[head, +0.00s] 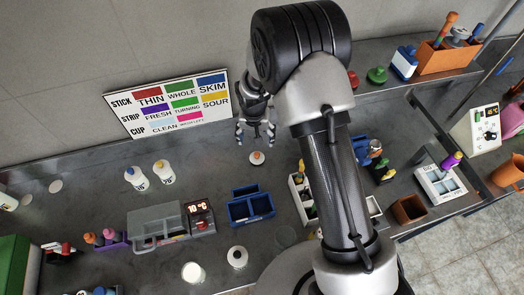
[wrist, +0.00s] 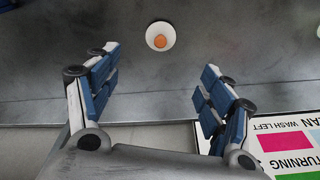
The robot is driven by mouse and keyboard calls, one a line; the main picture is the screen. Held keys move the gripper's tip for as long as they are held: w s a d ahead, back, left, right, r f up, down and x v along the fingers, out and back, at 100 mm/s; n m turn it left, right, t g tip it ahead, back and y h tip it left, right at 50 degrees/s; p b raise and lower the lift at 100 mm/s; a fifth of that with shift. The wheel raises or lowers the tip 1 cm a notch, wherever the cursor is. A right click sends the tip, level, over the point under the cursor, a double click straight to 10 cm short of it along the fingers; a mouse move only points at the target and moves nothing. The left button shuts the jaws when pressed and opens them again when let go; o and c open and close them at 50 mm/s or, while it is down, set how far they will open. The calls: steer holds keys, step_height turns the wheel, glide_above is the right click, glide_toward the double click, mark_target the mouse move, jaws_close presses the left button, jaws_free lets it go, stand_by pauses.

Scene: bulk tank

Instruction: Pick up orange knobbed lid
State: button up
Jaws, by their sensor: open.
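The orange knobbed lid (head: 257,157) is a small white disc with an orange knob, lying on the dark metal counter. In the wrist view the lid (wrist: 160,37) lies at the top middle, beyond the fingertips and between their lines. My gripper (head: 256,136) is open and empty, over the counter on the wall side of the lid. In the wrist view my gripper (wrist: 165,58) shows its blue-padded fingers spread wide, with bare counter between them. The lid is fully visible and apart from the fingers.
A label board (head: 170,103) leans at the wall behind my gripper; it also shows in the wrist view (wrist: 270,145). A blue divided bin (head: 251,206) stands in front of the lid. Two white bottles (head: 150,176) stand left. A white bin (head: 303,195) stands right. Counter around the lid is clear.

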glide_above(257, 154)
steer(key=s, duration=0.1)
step_height(257, 154, down, 10)
steer(key=shift+r, duration=0.15)
steer(key=f, duration=0.2)
steer(key=w+f, duration=0.1)
steer(key=f, duration=0.2)
steer(key=shift+f, duration=0.25)
steer(key=shift+c, duration=0.5)
steer(key=c, duration=0.9)
steer(key=shift+o, duration=0.2)
steer(key=shift+r, duration=0.15)
